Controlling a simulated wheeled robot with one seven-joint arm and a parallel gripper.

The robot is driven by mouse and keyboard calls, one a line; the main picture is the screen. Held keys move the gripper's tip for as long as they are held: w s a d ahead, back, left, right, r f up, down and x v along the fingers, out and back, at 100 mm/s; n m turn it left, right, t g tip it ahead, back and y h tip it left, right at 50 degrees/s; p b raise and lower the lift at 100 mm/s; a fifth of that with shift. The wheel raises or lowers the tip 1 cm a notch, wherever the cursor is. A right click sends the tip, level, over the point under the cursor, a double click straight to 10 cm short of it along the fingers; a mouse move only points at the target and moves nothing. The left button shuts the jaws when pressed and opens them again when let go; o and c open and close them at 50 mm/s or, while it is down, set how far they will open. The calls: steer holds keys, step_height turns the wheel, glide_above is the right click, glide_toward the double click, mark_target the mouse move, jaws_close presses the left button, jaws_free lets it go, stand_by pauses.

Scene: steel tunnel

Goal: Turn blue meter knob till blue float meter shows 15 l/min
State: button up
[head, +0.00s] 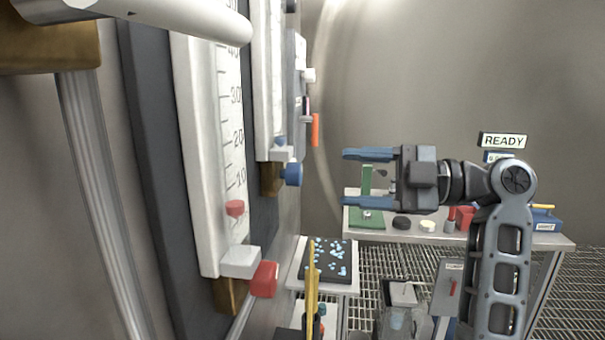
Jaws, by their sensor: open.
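The blue knob (293,174) sticks out from the base of the farther float meter (270,80) on the left wall. A small blue float (280,142) sits low in that meter; its scale is too small and oblique to read. My gripper (345,178) is open and empty, its two blue fingers pointing left towards the wall. In the picture the fingers are right of the blue knob, apart from it. The nearer meter (205,150) has a red float (234,208) just below its 10 mark and a red knob (264,279).
An orange lever (315,130) sticks out beyond the blue meter. A white pipe (150,15) crosses the upper left. Below are a stand with a dark tray (312,270) and a yellow upright (311,285). A bench (480,235) with several items stands at the back.

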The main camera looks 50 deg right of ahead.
mark_target(301, 175)
steer(key=shift+p+x, duration=0.9)
steer(key=shift+x, duration=2.95)
steer(key=shift+r, duration=0.1)
steer(key=c, duration=1.1)
steer(key=shift+o, duration=0.2)
